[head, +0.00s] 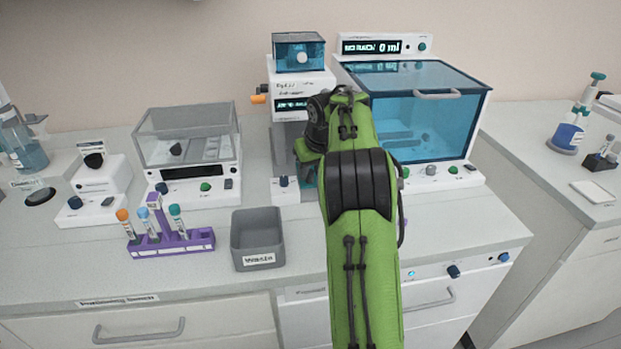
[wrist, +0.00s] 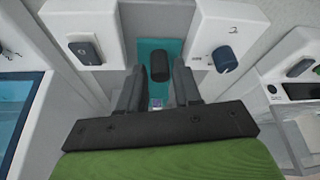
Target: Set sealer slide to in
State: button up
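In the wrist view, a teal slide (wrist: 153,50) with a dark upright knob (wrist: 159,67) sits in a recess between two white housings. My gripper (wrist: 157,82) is open and empty, its two fingers apart to the left and right of the knob. I cannot tell whether either finger touches it. In the head view my gripper is hidden by the arm.
A large blue-windowed cabinet (head: 440,115) stands right of my arm, and a clear-lidded device (head: 185,135) to the left. A grey waste bin (head: 257,226) and a purple tube rack (head: 172,243) stand in front. In the wrist view a dark blue knob (wrist: 224,59) is close right of the fingers.

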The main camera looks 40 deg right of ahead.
jog(key=shift+w+f, duration=0.15)
jog(key=shift+f, duration=0.2)
grip_shut()
jog(key=shift+r, duration=0.1)
jog(key=w+p, duration=0.1)
jog(key=p, duration=0.2)
jog(key=shift+w+d+r, duration=0.2)
jog(key=shift+w+d, duration=0.15)
jog(key=shift+d, duration=0.05)
jog(key=shift+w+d+p, duration=0.3)
jog(key=shift+w+p, duration=0.2)
jog(key=shift+p, duration=0.6)
jog(key=shift+w+d+f+p, duration=0.2)
jog(key=shift+w+p, duration=0.2)
jog(key=shift+p, duration=0.15)
